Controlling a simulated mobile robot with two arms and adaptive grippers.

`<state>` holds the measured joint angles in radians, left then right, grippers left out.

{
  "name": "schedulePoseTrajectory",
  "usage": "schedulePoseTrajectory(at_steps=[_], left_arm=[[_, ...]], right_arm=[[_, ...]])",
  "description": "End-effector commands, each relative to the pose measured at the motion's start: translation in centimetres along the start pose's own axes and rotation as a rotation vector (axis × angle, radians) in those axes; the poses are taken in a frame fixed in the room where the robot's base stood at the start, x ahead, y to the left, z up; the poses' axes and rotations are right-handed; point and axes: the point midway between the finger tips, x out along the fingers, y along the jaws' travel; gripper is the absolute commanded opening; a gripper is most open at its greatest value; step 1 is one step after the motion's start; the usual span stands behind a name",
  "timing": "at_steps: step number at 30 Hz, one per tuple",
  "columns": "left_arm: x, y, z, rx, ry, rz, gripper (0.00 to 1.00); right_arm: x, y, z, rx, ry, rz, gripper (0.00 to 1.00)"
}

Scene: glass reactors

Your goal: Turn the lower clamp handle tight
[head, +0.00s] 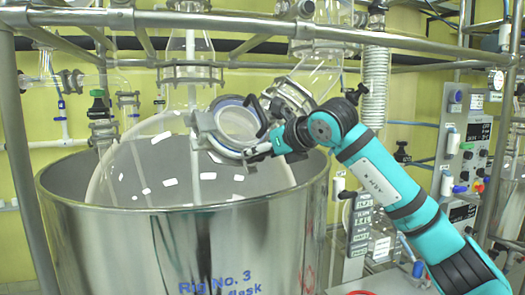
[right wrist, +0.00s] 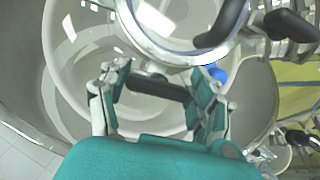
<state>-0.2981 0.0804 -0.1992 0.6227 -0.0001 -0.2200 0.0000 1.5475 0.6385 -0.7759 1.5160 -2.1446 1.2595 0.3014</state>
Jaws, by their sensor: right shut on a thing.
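A silver ring clamp (head: 208,132) sits around the open glass neck (head: 237,122) on top of the big round flask. My right gripper (head: 262,150) is at the lower right side of the ring. In the right wrist view, its two fingers (right wrist: 160,92) stand on either side of a short dark bar, the lower clamp handle (right wrist: 155,88), and are shut on it. The ring also shows in the right wrist view (right wrist: 150,45). A black handle (head: 257,112) stands above the gripper, and a black handle also shows at the top of the right wrist view (right wrist: 226,22). My left gripper is out of view.
The glass flask (head: 135,170) sits in a steel vessel (head: 120,250) with a raised rim. Metal frame bars (head: 240,22) cross above. Glass tubing with another clamp (head: 288,97) stands close behind my gripper. A control panel (head: 473,150) is at the right.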

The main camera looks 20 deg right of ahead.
Motion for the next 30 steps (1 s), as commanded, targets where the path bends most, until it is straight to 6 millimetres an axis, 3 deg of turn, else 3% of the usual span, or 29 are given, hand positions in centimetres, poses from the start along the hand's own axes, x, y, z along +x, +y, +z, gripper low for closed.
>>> schedulePoseTrajectory(at_steps=[14,30], left_arm=[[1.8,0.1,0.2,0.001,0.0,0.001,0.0],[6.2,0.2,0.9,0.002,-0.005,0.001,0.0]], right_arm=[[0.1,0.0,-0.2,0.113,-0.002,-0.035,0.3],[0.0,-0.3,-0.2,0.576,-0.004,-0.183,0.3]])
